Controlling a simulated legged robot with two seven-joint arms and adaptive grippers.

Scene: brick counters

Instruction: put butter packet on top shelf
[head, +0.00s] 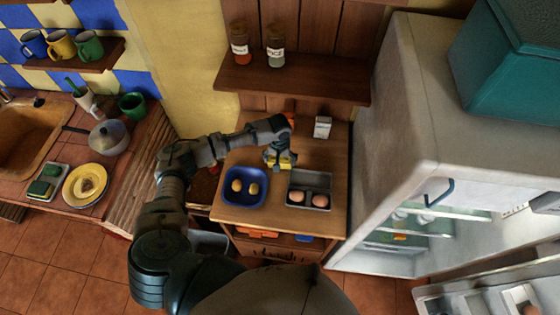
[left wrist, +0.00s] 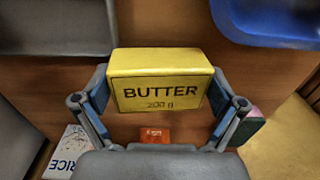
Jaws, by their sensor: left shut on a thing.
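The yellow butter packet (left wrist: 160,85) fills the middle of the left wrist view, its printed face towards the camera. My left gripper (left wrist: 160,105) is shut on it, one finger at each side. In the head view the left gripper (head: 279,160) is over the wooden counter, and part of the yellow butter packet (head: 287,161) shows at its fingers. Whether the packet touches the counter cannot be told. A wooden wall shelf (head: 300,86) with two jars is above the back of the counter. My right gripper is not in view.
A blue bowl (head: 245,202) with two yellow items and a grey tray (head: 310,180) with two eggs stand in front. A white box (head: 322,127) is behind. The open fridge (head: 385,150) stands at the right. The shelf's right part is clear.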

